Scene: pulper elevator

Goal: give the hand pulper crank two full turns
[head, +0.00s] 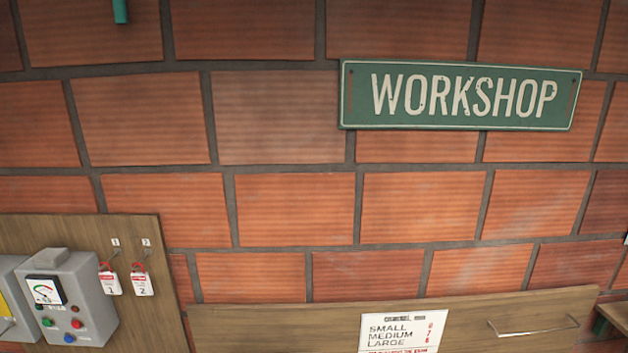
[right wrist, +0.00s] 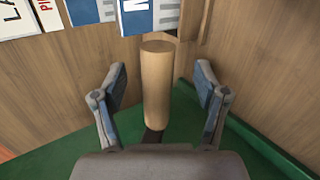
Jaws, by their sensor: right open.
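In the right wrist view an upright round wooden grip (right wrist: 156,88), which looks like the handle of the pulper crank, stands between the fingers of my right gripper (right wrist: 159,82). The gripper is open, with one finger on each side of the grip and a gap visible on both sides. A dark strip shows at the foot of the grip; the rest of the crank and the pulper body cannot be made out. The head view shows neither gripper, crank nor pulper. My left gripper is in no view.
Wooden panels (right wrist: 258,60) and a green surface (right wrist: 60,150) surround the grip. In the head view a brick wall carries a WORKSHOP sign (head: 460,96), a grey control box (head: 75,300), two red-and-white tags (head: 143,284) and a size label (head: 403,332).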

